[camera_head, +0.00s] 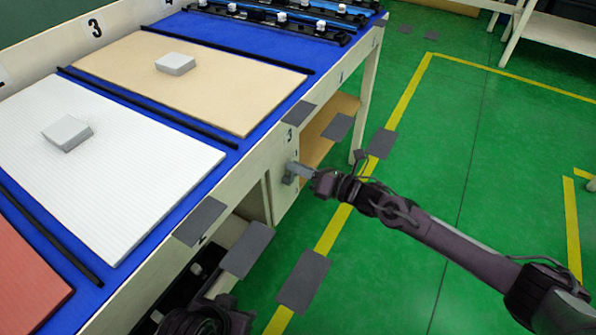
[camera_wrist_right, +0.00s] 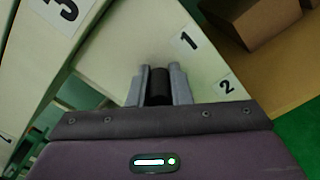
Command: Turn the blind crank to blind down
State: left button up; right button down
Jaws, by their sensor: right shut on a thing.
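My right gripper (camera_head: 293,172) is at the end panel (camera_head: 284,190) on the front side of the table, below a label "3". In the right wrist view, the gripper (camera_wrist_right: 157,86) is shut on a dark cylindrical handle (camera_wrist_right: 158,88), which I take to be the blind crank's. Its two grey fingers stand on either side of the handle. The panel behind it carries labels "1" and "2". The rest of the crank and the blind itself cannot be made out. My left gripper (camera_head: 222,284) is low under the table edge, partly cut off, its fingers unclear.
The blue table (camera_head: 240,155) holds a white board (camera_head: 120,190), a tan board (camera_head: 220,95), a red board (camera_head: 25,280) and black strips. Several dark grey plates (camera_head: 303,281) show along its front side. Green floor with yellow lines is clear at right.

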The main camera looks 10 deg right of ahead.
pick_arm(q)
jog(key=shift+w+d, duration=0.15)
jog(key=shift+d, duration=0.1)
pick_arm(e)
jog(key=shift+w+d+f+m, duration=0.15)
jog(key=shift+w+m, duration=0.05)
jog(key=shift+m, duration=0.5)
pick_arm(q)
jog(key=shift+t, duration=0.3)
pick_arm(e)
jog(key=c, duration=1.3)
grip_release()
jog(key=shift+s+d, duration=0.15)
jog(key=shift+d, duration=0.15)
pick_arm(q)
jog(key=shift+s+a+g+p, duration=0.2)
jog(key=shift+a+g+p, duration=0.2)
jog(key=shift+a, duration=0.35)
pick_arm(e)
jog(key=v, duration=0.7)
